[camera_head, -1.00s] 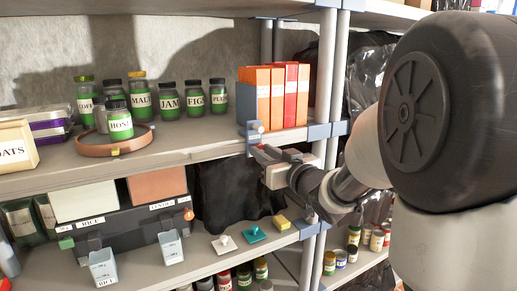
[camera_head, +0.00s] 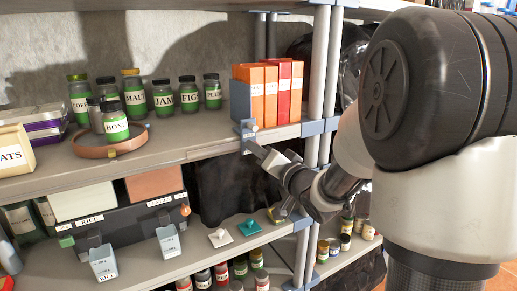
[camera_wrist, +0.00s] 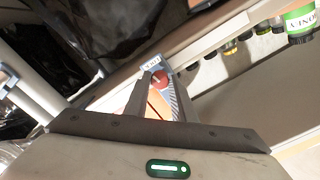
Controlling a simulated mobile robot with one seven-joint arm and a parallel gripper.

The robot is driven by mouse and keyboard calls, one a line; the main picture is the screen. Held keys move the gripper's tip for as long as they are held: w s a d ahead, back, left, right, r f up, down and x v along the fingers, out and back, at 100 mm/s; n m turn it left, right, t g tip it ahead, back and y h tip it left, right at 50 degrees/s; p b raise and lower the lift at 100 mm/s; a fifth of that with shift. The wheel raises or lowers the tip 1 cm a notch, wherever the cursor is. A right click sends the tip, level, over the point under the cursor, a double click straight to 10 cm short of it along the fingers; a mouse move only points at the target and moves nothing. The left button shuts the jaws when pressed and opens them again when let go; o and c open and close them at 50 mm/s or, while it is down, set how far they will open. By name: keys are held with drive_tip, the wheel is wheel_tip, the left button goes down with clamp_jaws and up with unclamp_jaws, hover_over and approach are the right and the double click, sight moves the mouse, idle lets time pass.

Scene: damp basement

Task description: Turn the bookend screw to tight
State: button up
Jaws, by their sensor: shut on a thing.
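The blue-grey bookend (camera_head: 241,103) stands upright on the upper shelf, against the left side of the orange and red books. Its clamp and screw sit at the shelf's front edge. My gripper (camera_head: 254,148) reaches up to the screw from the lower right, in front of that edge.
Several orange and red books (camera_head: 270,92) stand right of the bookend, close to the shelf post (camera_head: 322,70). Green-labelled jars (camera_head: 163,98) and a brown ring-shaped tray (camera_head: 85,150) are to the left. The lower shelf holds a teal piece (camera_head: 249,227) and a white piece (camera_head: 220,237).

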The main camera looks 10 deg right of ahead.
drive_tip(key=shift+r, duration=0.1)
idle(0.4)
drive_tip(key=o, duration=1)
drive_tip(key=shift+c, duration=0.2)
drive_tip(key=shift+o, duration=0.5)
